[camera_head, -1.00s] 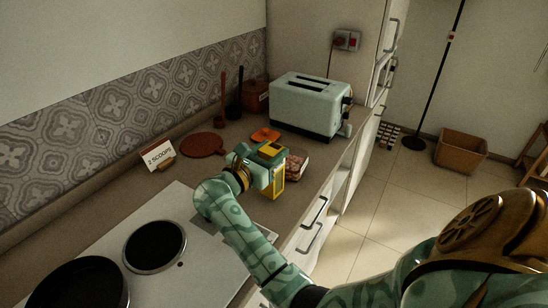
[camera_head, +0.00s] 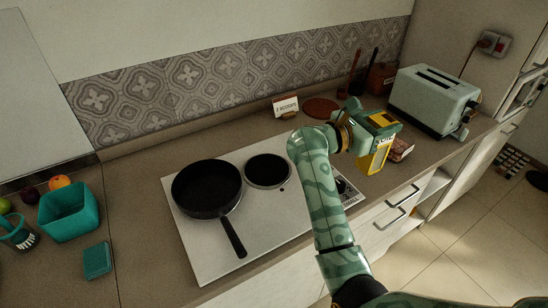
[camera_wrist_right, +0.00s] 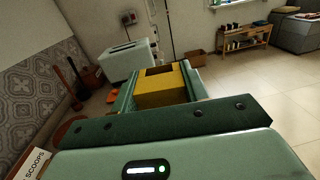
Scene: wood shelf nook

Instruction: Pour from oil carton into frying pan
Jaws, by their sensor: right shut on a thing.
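The black frying pan (camera_head: 207,190) sits on the left part of the white cooktop (camera_head: 230,262), its handle pointing toward the front edge. My right gripper (camera_head: 382,122) is shut on the yellow oil carton (camera_head: 375,157), to the right of the cooktop and well away from the pan. The carton looks slightly tilted in the head view. In the right wrist view the carton (camera_wrist_right: 162,87) sits between the two green fingers; its lower part is hidden. My left gripper is not in view.
A bare dark burner (camera_head: 268,170) lies between pan and carton. A toaster (camera_head: 434,98) stands at the right, and a sign reading "2 SCOOPS" (camera_head: 286,105) stands by the wall. A teal bin (camera_head: 69,212), a sponge (camera_head: 97,260) and fruit (camera_head: 60,181) are at the left.

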